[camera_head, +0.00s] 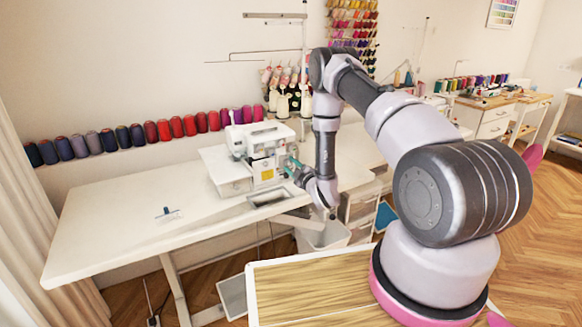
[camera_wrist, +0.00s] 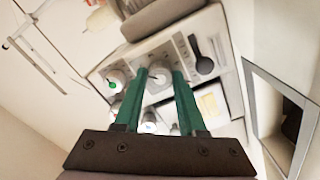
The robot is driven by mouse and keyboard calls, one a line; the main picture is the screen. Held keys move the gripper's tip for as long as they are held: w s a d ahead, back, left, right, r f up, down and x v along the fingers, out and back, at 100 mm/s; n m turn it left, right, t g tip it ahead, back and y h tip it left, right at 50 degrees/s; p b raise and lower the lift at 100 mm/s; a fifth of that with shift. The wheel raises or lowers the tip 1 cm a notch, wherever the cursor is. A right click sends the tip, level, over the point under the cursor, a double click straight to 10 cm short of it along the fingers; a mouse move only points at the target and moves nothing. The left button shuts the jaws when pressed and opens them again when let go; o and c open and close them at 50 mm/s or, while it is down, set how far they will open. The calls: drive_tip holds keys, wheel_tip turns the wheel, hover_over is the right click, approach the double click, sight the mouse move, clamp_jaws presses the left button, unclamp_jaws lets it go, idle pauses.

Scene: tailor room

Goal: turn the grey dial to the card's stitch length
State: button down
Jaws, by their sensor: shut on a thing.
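The white sewing machine (camera_head: 262,150) stands on the long white table. My gripper (camera_head: 290,168) is at its right-hand front side in the head view. In the wrist view the green fingers of my gripper (camera_wrist: 159,74) are closed on a round grey dial (camera_wrist: 159,77), one finger on each side. The dial's markings are too small to read. A pale card or label (camera_wrist: 211,103) with a yellowish part is on the machine, right of the fingers; its writing cannot be read. In the head view my gripper hides the dial.
Another knob with a green centre (camera_wrist: 114,79) is left of the fingers. A dark lever (camera_wrist: 204,60) is on their right. A small blue item (camera_head: 167,211) lies on the table (camera_head: 110,235), whose left part is mostly clear. Thread spools (camera_head: 130,135) line the wall.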

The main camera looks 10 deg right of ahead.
drive_tip(key=shift+n, duration=0.3)
drive_tip(key=shift+c, duration=2.4)
unclamp_jaws()
drive_tip(key=shift+s, duration=0.15)
drive_tip(key=v, duration=1)
drive_tip(key=shift+s, duration=0.3)
drive_tip(key=shift+d, duration=0.1)
